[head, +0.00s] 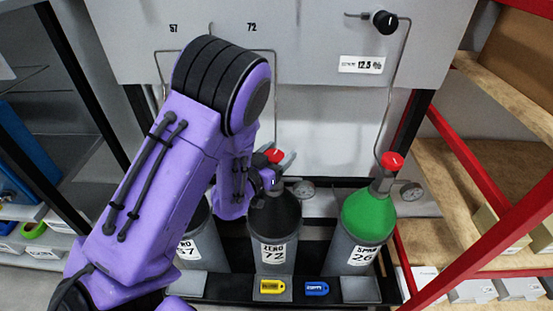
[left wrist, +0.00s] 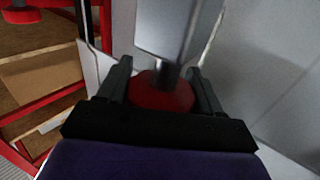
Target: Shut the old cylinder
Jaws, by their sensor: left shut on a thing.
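Three gas cylinders stand in a black rack. The middle one, the black-topped cylinder labelled ZERO 72 (head: 274,222), has a red valve knob (head: 274,156). My left gripper (head: 277,163) is at that knob. In the left wrist view the red knob (left wrist: 162,92) sits between the two black fingers of my left gripper (left wrist: 163,90), which is shut on it. The green-topped cylinder labelled SPAN 26 (head: 367,217) stands to the right, with its own red knob (head: 392,161). A third cylinder (head: 201,240), its label partly reading 57, is mostly hidden behind my left arm. My right gripper is not in view.
A grey panel (head: 310,60) with labels 57 and 72, a 12.5 % label (head: 361,64) and a black knob (head: 385,22) hangs above. Yellow (head: 272,287) and blue (head: 316,289) tags lie on the rack front. Red-framed shelving (head: 470,165) stands right.

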